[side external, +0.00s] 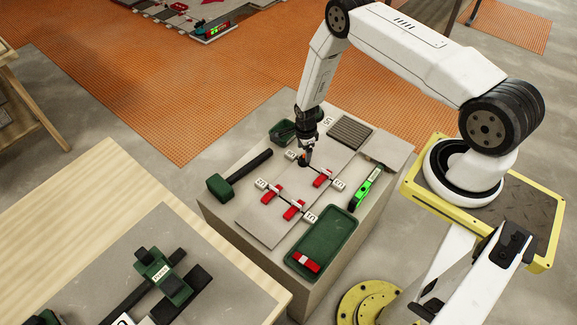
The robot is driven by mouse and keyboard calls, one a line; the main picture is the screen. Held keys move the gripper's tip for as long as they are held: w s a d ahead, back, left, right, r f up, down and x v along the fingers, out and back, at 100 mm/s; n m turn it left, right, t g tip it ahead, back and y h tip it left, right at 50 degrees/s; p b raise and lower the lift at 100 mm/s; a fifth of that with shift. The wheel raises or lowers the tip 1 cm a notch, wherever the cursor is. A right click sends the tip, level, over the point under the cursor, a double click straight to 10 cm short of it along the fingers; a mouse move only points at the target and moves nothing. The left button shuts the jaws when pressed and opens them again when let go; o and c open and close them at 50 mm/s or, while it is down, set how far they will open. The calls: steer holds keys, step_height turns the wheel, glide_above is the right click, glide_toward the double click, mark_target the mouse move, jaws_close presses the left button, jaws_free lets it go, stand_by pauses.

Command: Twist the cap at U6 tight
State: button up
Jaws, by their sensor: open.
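My gripper (304,161) points down over the far part of the grey tiles (270,226), between two small white label tags. The tag left of it (290,154) is too small to read surely, so I cannot tell whether it says U6. The cap under my gripper is hidden by the jaws. My gripper is open; whether its jaws stand around the cap or just above it cannot be told. Three red caps (322,178), (272,194), (293,210) sit along the tile joints nearer the camera, clear of my gripper.
A green tray (322,238) holds a red piece (307,261) at the front. A mallet (238,175) lies left, a bright green level (363,191) right. A small dark green bin (283,132) and a ribbed grey block (350,132) stand close behind my gripper.

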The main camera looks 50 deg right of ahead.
steer(key=shift+r, duration=2.35)
steer(key=shift+r, duration=0.1)
steer(key=shift+w+a+r, duration=0.1)
steer(key=shift+r, duration=0.15)
steer(key=s+a+r+n+t, duration=0.1)
steer(key=a+r+n, duration=0.2)
steer(key=r+n, duration=0.5)
steer(key=s+a+r+n, duration=0.1)
steer(key=a+r+n, duration=0.25)
steer(key=r, duration=0.85)
steer(key=s+a+r+n+t, duration=0.1)
steer(key=s+a+r+n, duration=0.4)
steer(key=s+r+n, duration=0.5)
steer(key=shift+s+a+r+n+t, duration=0.15)
steer(key=shift+s+r+n+t, duration=0.2)
steer(key=shift+s+n, duration=0.7)
steer(key=shift+w, duration=0.25)
